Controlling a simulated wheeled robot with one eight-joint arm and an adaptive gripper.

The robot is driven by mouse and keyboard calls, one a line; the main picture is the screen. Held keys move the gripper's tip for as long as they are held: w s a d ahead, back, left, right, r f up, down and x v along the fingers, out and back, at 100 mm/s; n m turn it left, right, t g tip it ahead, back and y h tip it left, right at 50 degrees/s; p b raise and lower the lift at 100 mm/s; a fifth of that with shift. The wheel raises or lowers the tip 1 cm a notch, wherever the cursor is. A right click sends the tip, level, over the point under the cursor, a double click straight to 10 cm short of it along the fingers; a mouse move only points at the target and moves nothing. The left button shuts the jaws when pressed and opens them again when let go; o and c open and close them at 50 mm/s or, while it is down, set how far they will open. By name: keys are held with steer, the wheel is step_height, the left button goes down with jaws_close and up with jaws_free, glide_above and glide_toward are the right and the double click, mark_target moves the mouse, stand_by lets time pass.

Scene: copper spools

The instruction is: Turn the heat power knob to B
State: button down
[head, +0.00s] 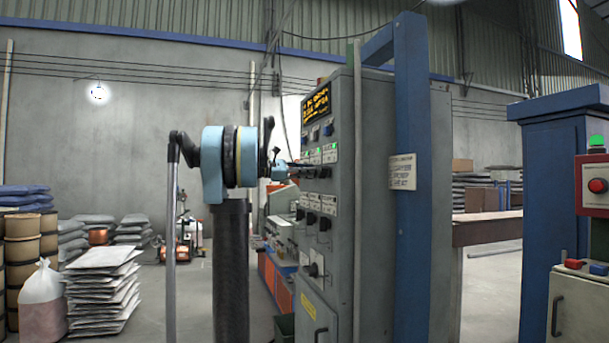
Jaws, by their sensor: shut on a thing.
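The grey control cabinet (384,210) stands in the middle of the head view, with its panel seen at a steep angle. My gripper (297,170) is at the panel's upper middle, just below a row of green-lit indicators, shut on a small knob there. The fingers and the arm hide most of that knob, so its pointer and setting cannot be seen. The labels are too small to read, including which one marks B. Several black knobs (311,218) sit in a row lower down, and a larger switch (314,270) is below them.
A lit display (316,102) is at the panel top. A blue post (411,170) stands beside the cabinet. A blue machine (558,200) with a red button box (593,186) is at the right. Stacked sacks (103,290) and copper spools (22,250) are at the left.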

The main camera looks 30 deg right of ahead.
steer(key=shift+m, duration=0.8)
steer(key=c, duration=1.6)
jaws_free()
steer(key=shift+a, duration=0.1)
steer(key=v, duration=1.2)
steer(key=shift+f, duration=0.2)
